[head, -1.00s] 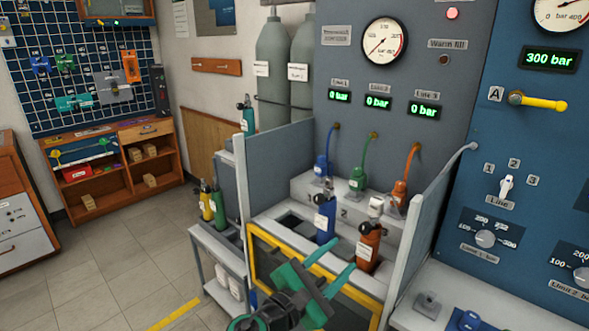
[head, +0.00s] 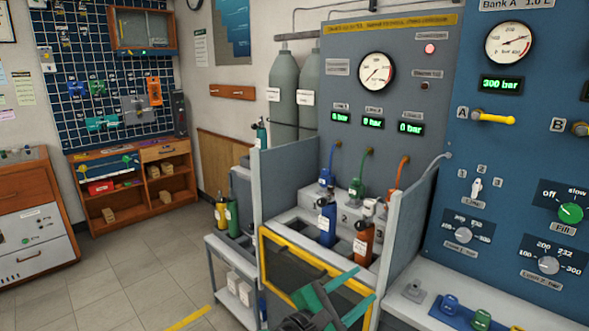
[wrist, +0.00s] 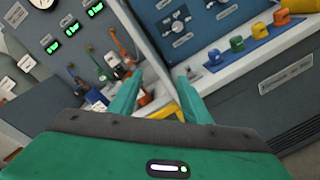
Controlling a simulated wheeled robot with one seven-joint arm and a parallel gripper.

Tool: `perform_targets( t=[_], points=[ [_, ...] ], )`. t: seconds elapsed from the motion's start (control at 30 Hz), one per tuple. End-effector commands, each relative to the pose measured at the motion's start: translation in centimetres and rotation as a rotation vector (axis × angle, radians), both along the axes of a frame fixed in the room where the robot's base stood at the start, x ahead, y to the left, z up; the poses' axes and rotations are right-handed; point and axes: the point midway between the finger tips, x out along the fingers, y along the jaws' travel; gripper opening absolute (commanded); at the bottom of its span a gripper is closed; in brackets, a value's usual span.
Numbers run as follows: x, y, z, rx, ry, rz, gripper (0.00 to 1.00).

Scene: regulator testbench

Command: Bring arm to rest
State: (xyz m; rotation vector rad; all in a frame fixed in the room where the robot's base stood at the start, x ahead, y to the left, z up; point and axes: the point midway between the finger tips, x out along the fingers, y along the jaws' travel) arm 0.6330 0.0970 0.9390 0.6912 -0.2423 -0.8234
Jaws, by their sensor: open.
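My gripper (head: 332,299) has green fingers and shows at the bottom of the head view, in front of the yellow-framed guard of the filling bay. The fingers are apart with nothing between them. In the wrist view the two green fingers (wrist: 160,92) point toward the bay and the side counter, open and empty. A blue cylinder (head: 327,222) and an orange cylinder (head: 363,244) stand in the bay beyond my gripper, apart from it.
The bay has a yellow-framed front panel (head: 305,270) and grey side walls (head: 408,225). A blue control panel (head: 520,150) is at right, above a white counter (head: 400,301) with colored fittings. A trolley (head: 232,284) stands at left. Tiled floor (head: 130,275) is clear at left.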

Motion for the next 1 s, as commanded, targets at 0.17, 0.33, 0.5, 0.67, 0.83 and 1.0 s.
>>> perform_targets(
  t=[0.17,0.33,0.5,0.67,0.83,1.0],
  points=[
    [0.1,-2.7,-1.1,0.065,0.030,-0.085,0.44],
    [-0.5,-5.8,-2.2,0.146,0.060,-0.186,0.44],
    [-1.4,-10.1,-4.0,0.273,0.098,-0.341,0.44],
    [-3.1,-14.1,-5.6,0.425,0.126,-0.521,0.44],
    [-5.3,-17.3,-6.8,0.587,0.135,-0.701,0.44],
    [-7.4,-19.6,-7.2,0.746,0.124,-0.870,0.44]
  ],
)
